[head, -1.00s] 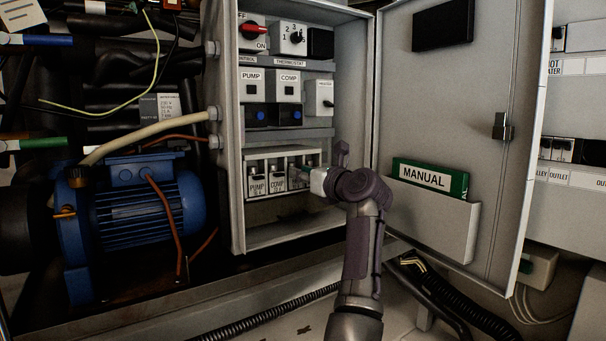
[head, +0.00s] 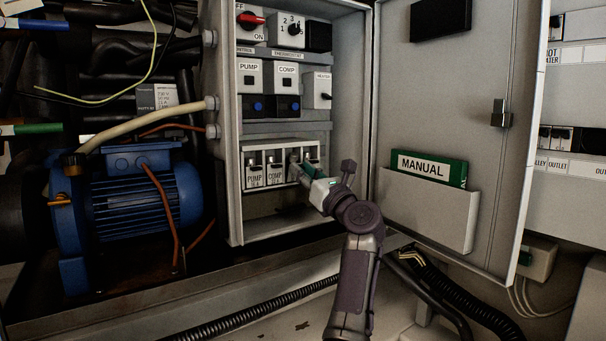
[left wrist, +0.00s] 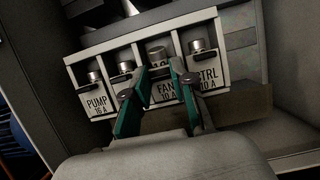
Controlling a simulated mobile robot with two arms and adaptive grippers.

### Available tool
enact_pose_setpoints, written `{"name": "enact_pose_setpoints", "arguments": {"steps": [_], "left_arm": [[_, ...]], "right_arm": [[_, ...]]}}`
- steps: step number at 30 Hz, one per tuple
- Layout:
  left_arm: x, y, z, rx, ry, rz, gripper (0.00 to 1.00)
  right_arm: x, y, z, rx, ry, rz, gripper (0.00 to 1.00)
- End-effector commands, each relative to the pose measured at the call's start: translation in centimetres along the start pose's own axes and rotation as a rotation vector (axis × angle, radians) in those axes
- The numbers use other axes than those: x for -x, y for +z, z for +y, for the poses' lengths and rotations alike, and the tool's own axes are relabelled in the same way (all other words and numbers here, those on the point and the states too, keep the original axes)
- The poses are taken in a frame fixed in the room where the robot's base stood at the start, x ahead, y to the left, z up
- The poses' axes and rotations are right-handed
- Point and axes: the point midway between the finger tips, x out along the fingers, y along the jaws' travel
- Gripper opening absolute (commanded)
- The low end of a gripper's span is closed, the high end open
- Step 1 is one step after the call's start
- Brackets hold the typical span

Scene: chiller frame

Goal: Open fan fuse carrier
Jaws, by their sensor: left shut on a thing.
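The fan fuse carrier (left wrist: 166,92), white with a grey metal top and a "FAN 10 A" label, sits in the fuse row in the left wrist view. My left gripper (left wrist: 153,78) is shut on it, with one green-lined finger on each side. In the head view my left gripper (head: 303,166) reaches the row from the lower right and partly hides this carrier. The pump carrier (left wrist: 96,100) and control carrier (left wrist: 206,75) are upright in the row. The compressor carrier (head: 275,174) stands beside the fan one. I cannot tell whether the fan carrier is tilted. My right gripper is not in view.
The cabinet door (head: 447,110) stands open to the right, with a green manual (head: 431,168) in its pocket. Switches and a thermostat (head: 287,33) are above the fuse row. A blue motor (head: 140,205) is at the left. Free space lies below the row.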

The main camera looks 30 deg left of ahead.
Motion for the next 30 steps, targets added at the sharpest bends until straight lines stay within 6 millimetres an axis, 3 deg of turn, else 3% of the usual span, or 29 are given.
{"name": "enact_pose_setpoints", "arguments": {"steps": [30], "left_arm": [[1.7,-2.2,0.0,-0.002,0.000,-0.452,0.00]], "right_arm": [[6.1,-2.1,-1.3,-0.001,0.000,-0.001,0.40]]}}
